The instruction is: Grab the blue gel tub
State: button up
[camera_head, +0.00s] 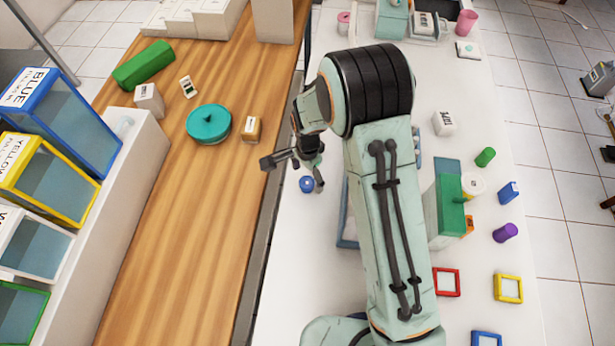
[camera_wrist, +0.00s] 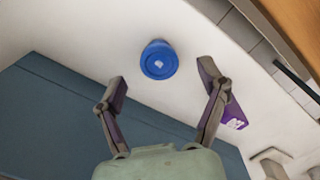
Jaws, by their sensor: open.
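The blue gel tub (camera_head: 306,184) is a small round blue tub on the white counter, near its left edge in the head view. In the wrist view the blue gel tub (camera_wrist: 159,60) stands on the white surface, a little beyond the gap between the fingertips, with nothing touching it. My gripper (camera_head: 293,170) is above the counter beside the tub. In the wrist view my gripper (camera_wrist: 167,86) is open, its two fingers spread wide and nothing between them.
A purple item (camera_wrist: 236,118) is partly hidden behind the right finger. A dark blue flat surface (camera_wrist: 60,125) lies at lower left in the wrist view. A wooden counter (camera_head: 190,200) with a teal round container (camera_head: 208,124) stands left. Coloured frames and small items lie right of my arm.

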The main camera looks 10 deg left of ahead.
aim_at(308, 181)
jog(key=shift+f, duration=1.5)
jog(key=c, duration=1)
